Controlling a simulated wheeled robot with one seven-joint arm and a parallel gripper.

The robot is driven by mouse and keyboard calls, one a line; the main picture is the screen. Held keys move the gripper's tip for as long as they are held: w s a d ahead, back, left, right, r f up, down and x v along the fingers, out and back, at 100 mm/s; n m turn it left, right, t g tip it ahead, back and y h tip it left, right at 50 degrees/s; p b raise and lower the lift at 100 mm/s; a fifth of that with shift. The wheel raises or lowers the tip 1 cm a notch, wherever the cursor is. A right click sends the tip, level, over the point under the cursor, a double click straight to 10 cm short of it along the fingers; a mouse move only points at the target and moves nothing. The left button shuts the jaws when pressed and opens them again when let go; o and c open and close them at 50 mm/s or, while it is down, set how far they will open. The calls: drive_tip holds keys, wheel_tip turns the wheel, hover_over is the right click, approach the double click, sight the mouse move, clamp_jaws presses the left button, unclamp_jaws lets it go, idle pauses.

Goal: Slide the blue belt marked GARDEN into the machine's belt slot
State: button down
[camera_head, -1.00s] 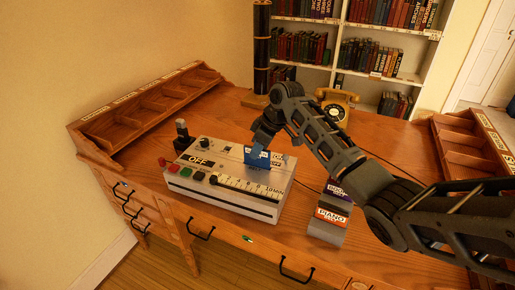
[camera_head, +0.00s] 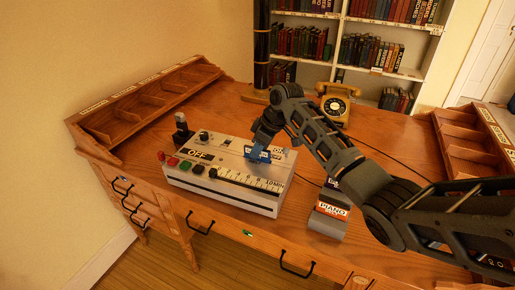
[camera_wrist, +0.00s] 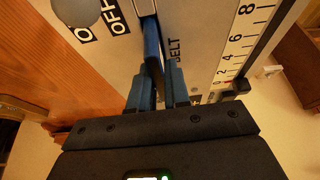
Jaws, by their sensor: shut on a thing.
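The pale grey machine (camera_head: 232,190) stands on the desk with OFF lettering, a row of coloured buttons and a number scale. The blue belt (camera_head: 256,156) is at the top of the machine, low against its surface; its marking is too small to read. My gripper (camera_head: 262,147) is shut on the belt from above. In the wrist view the belt (camera_wrist: 152,45) stands on edge between the blue fingers (camera_wrist: 155,88), its far end at the dark slot (camera_wrist: 146,8) beside the BELT lettering. The fingers and the angle hide how deep it sits.
A grey holder with an orange and white PIANO block (camera_head: 332,211) stands right of the machine, under my arm. A yellow telephone (camera_head: 335,104) is behind. Wooden compartment racks stand at the left (camera_head: 150,103) and right (camera_head: 466,140). The desk behind the machine is mostly clear.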

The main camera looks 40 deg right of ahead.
drive_tip(key=shift+f, duration=0.4)
drive_tip(key=c, duration=1)
unclamp_jaws()
drive_tip(key=shift+f, duration=0.1)
drive_tip(key=shift+b+v, duration=0.5)
drive_tip(key=shift+v, duration=3.55)
